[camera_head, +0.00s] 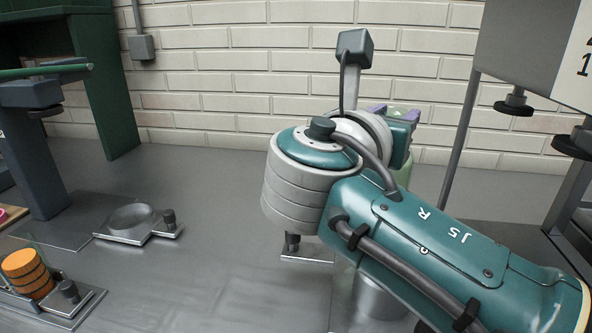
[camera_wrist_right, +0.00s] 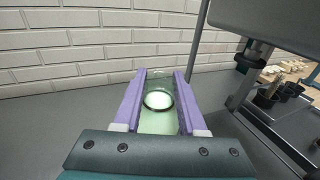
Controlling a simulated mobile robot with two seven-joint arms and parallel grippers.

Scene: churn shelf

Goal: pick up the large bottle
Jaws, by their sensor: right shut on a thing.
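The large bottle is pale green, see-through glass. In the right wrist view the bottle (camera_wrist_right: 158,122) stands between the two purple fingers of my right gripper (camera_wrist_right: 158,75), its round rim facing the camera. The fingers are shut on its sides. In the head view my right gripper (camera_head: 396,112) is mostly behind my teal right arm, with only bits of purple finger showing. A strip of the green bottle (camera_head: 404,173) shows below it; its base is hidden, so I cannot tell whether it touches the counter. My left gripper is not in view.
A metal holder with a round recess (camera_head: 132,220) sits on the grey counter. An orange ribbed piece (camera_head: 27,272) stands in another holder at the lower left. A dark grey post (camera_head: 35,150) rises at the left. A hanging panel (camera_head: 525,50) and metal frame are close at the right.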

